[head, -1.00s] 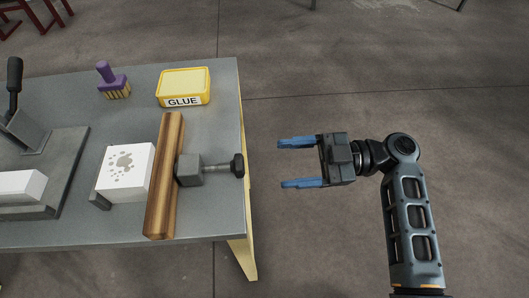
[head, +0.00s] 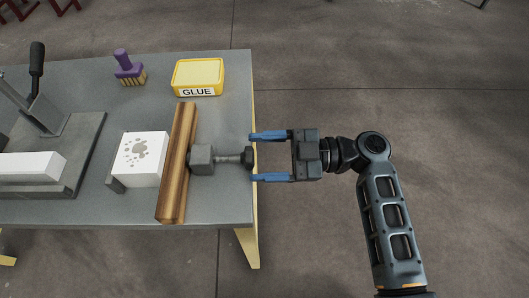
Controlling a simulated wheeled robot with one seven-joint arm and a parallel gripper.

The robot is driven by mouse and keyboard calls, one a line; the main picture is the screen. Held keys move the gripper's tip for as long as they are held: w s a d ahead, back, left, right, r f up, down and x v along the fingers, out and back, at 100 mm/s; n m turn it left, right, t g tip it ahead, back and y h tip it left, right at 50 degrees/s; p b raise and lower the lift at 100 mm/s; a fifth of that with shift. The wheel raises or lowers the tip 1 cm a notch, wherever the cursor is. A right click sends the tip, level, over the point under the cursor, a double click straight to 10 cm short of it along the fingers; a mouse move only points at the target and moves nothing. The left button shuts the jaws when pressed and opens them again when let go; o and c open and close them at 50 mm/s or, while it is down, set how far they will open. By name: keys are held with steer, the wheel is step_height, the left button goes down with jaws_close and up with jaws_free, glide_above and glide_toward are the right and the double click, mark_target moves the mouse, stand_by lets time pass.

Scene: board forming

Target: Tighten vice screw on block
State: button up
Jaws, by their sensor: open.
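The vice screw (head: 236,157) sticks out to the right from a grey vice body (head: 202,160) near the table's right edge. Its dark knob (head: 249,158) is at the right end. A white block (head: 139,158) with grey spots lies left of a long wooden board (head: 178,165), which stands between the block and the vice body. My gripper (head: 253,157) is open, its blue fingers pointing left. The fingertips are just at the knob, one above and one below it in the picture, with gaps on both sides.
A yellow glue box (head: 198,76) and a purple brush (head: 129,69) stand at the back of the grey table (head: 90,83). A metal press (head: 68,143) with a lever and a white piece is on the left. Open floor lies to the right.

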steer(key=c, duration=1.1)
steer(key=shift+m, duration=0.3)
steer(key=shift+w+m, duration=0.15)
steer(key=shift+m, duration=3.35)
steer(key=o, duration=1.1)
